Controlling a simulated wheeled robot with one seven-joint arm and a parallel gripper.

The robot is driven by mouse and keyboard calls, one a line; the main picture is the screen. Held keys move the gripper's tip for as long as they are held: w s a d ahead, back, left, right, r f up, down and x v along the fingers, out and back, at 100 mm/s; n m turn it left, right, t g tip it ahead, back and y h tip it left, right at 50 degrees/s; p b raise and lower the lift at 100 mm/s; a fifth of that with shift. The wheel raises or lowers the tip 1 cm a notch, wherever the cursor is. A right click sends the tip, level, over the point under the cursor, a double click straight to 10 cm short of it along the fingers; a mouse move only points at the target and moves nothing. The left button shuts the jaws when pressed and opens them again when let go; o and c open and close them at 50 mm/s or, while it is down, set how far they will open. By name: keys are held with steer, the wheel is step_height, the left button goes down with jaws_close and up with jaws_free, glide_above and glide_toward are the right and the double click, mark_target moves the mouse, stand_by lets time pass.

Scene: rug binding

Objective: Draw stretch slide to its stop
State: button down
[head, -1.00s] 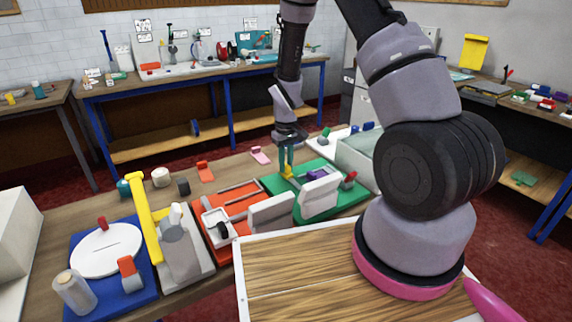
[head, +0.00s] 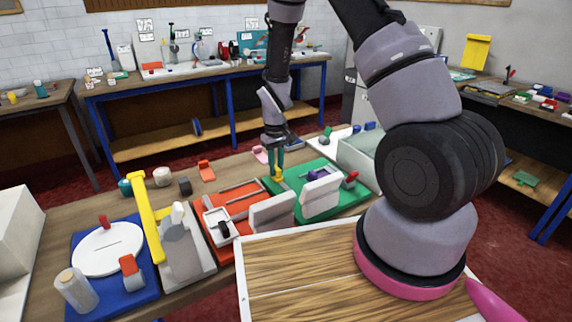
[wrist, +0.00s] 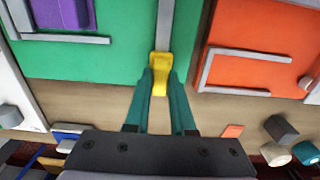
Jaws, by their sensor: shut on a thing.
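The yellow stretch slide (head: 279,175) sits at the far left edge of the green board (head: 312,209). In the wrist view the yellow slide (wrist: 159,62) lies at the end of a grey rail (wrist: 165,22), at the board's edge. My gripper (head: 276,170) comes down from above with teal fingers on either side of the slide. In the wrist view my gripper (wrist: 160,84) is shut on it. The gripper hides part of the slide's sides, and I cannot tell whether it touches a stop.
The orange board (head: 217,220) with grey rails lies left of the green board. A white upright block (head: 321,197) and a purple block (wrist: 62,17) stand on the green board. Small blocks, including a dark one (head: 185,187), lie along the table's back. Bare table shows beyond the green board.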

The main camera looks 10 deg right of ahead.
steer(key=shift+s+a, duration=0.2)
steer(key=shift+a, duration=0.35)
steer(key=shift+s+a, duration=0.15)
steer(key=shift+a, duration=0.4)
steer(key=c, duration=0.8)
jaws_free()
steer(key=shift+a, duration=0.1)
steer(key=shift+o, duration=0.2)
steer(key=shift+r, duration=0.2)
step_height(320, 180, up, 10)
steer(key=shift+r, duration=0.2)
